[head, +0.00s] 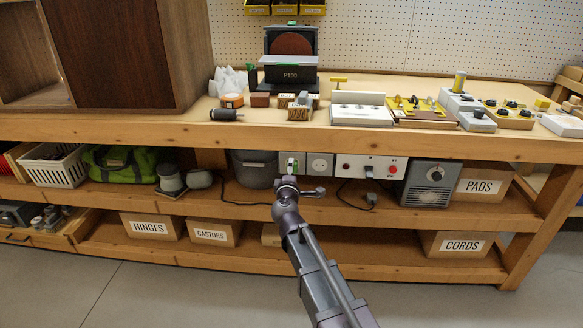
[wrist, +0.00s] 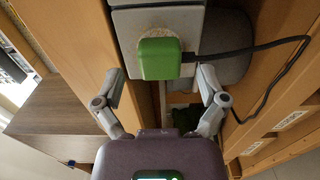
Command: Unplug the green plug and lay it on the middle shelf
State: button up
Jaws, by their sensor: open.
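The green plug (wrist: 160,59) sits in a light grey socket plate (wrist: 156,20), with a black cord running off to the right in the wrist view. In the head view the plug (head: 291,166) is small, at the socket panel under the bench top. My gripper (wrist: 160,80) is open and empty. Its two fingers stand apart on either side, just short of the plug, and do not touch it. In the head view my gripper (head: 287,181) is in front of the panel. The middle shelf (head: 440,215) runs under the bench top.
A grey bucket (head: 253,170) stands to the left. A loose black cable lies on the shelf.

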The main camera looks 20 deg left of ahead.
jog(key=shift+x, duration=1.05)
jog(key=shift+f+b, duration=0.9)
dwell(0.8)
jog(key=c, duration=1.2)
jog(key=shift+o, duration=0.2)
jog(key=shift+s, duration=0.2)
